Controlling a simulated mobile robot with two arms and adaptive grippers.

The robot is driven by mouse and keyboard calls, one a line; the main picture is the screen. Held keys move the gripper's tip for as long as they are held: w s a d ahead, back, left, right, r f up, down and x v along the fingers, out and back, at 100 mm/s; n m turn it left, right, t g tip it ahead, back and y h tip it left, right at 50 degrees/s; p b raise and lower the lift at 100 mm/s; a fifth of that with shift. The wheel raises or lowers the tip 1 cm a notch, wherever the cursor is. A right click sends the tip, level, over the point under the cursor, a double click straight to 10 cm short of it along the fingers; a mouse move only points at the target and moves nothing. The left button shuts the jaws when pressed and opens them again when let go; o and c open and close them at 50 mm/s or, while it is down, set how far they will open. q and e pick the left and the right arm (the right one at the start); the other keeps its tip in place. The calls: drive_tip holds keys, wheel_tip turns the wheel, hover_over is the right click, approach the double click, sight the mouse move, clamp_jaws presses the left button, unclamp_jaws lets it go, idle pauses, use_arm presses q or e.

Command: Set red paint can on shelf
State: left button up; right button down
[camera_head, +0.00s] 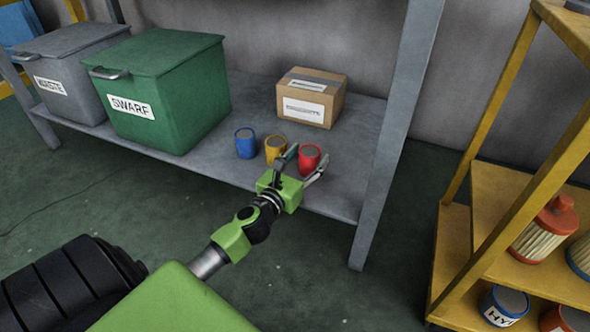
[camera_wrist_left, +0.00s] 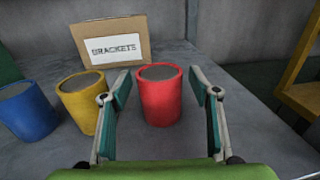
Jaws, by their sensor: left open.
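The red paint can (camera_head: 309,157) stands upright on the lower grey shelf (camera_head: 260,184), near its front edge. In the left wrist view the red can (camera_wrist_left: 160,98) sits in the middle, between the spread fingers. My left gripper (camera_head: 300,167) is open, its fingers on either side of the red can, also seen in the left wrist view (camera_wrist_left: 162,100). I cannot tell whether a finger touches it. My right gripper is not in view.
A yellow can (camera_head: 275,149) and a blue can (camera_head: 245,143) stand left of the red one. A cardboard box (camera_head: 311,97) is behind. A green swarf bin (camera_head: 165,90) and grey waste bin (camera_head: 65,70) stand left. A yellow rack (camera_head: 500,215) is right.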

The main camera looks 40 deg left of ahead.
use_arm(q)
drive_tip(key=s, duration=0.3)
drive_tip(key=s+d+p, duration=0.1)
drive_tip(key=s, duration=0.3)
drive_tip(key=s+p, duration=0.1)
drive_tip(key=s, duration=0.2)
drive_tip(key=shift+s+d, duration=0.15)
drive_tip(key=shift+s, duration=0.15)
